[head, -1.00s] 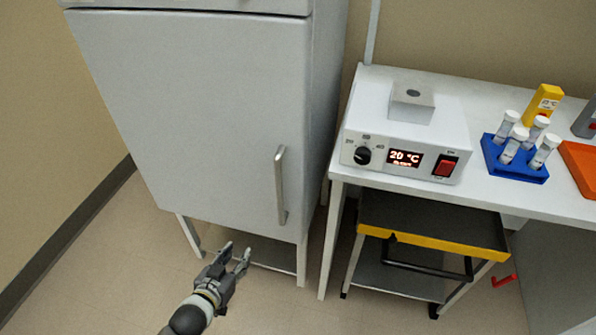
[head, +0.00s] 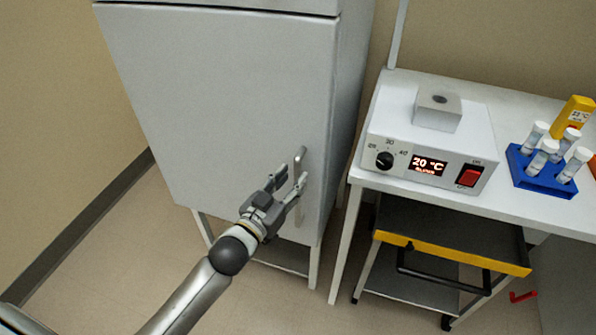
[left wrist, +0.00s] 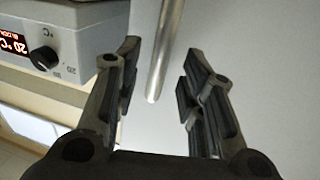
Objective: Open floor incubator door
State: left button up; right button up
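The floor incubator is a tall grey cabinet on legs, and its door (head: 215,95) is closed in the head view. A vertical metal bar handle (head: 300,158) is near the door's right edge. My left gripper (head: 281,183) is open in front of the handle and hides part of it. In the left wrist view the handle (left wrist: 165,50) comes down from the top, its end lying between the open fingers (left wrist: 160,75), with a gap on each side. I see no contact. My right gripper is in neither view.
A white bench (head: 490,200) stands right of the incubator with a heater box (head: 435,140) showing 20 °C, a blue tube rack (head: 540,175) and a yellow device (head: 574,112). A cart with a yellow edge (head: 450,255) is under the bench. Floor (head: 110,255) at left is clear.

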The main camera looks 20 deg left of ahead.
aim_at(296, 176)
pick_arm(q)
jog(key=shift+x, duration=1.75)
jog(key=shift+c, duration=0.3)
grip_shut()
